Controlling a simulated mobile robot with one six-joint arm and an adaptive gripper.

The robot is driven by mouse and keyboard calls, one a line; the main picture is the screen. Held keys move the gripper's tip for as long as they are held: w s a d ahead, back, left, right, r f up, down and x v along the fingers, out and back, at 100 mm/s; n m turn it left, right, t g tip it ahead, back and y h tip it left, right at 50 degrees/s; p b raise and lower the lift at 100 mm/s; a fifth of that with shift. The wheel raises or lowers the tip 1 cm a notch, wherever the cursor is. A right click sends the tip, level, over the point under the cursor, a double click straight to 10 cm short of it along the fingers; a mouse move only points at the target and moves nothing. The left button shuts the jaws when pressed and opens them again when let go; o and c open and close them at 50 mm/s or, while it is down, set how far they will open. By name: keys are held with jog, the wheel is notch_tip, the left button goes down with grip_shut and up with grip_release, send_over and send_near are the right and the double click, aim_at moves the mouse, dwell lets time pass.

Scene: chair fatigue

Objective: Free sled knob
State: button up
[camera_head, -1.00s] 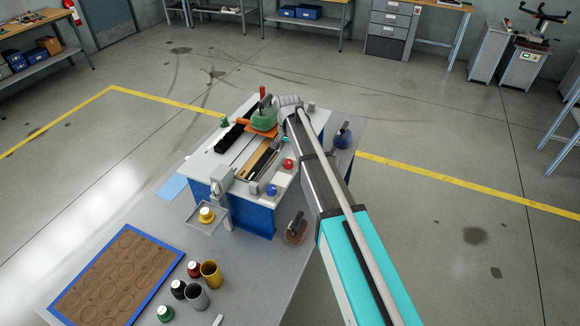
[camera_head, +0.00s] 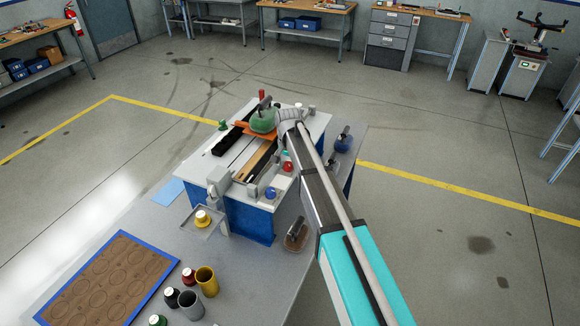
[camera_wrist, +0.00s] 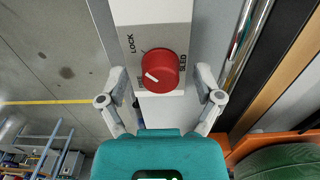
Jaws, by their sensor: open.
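The red sled knob (camera_wrist: 161,70) is large in the wrist view, on a pale panel marked LOCK and SLED. A third label at its lower left is partly hidden. Its white pointer mark is toward the lower left. My gripper (camera_wrist: 162,78) is open, with one finger on each side of the knob and visible gaps between. In the head view the red knob (camera_head: 288,167) sits on the right side of the blue-and-white machine (camera_head: 250,223). My gripper is mostly hidden there behind my arm.
A blue knob (camera_head: 270,193) is close in front of the red one. A green part (camera_head: 263,120) stands on the machine's far end. A tray with a yellow item (camera_head: 202,218), cups (camera_head: 206,281) and a blue-edged board (camera_head: 118,284) lie at the near left.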

jog(key=shift+c, duration=0.3)
jog(key=c, duration=1.1)
jog(key=shift+d, duration=0.2)
jog(key=shift+a, duration=0.1)
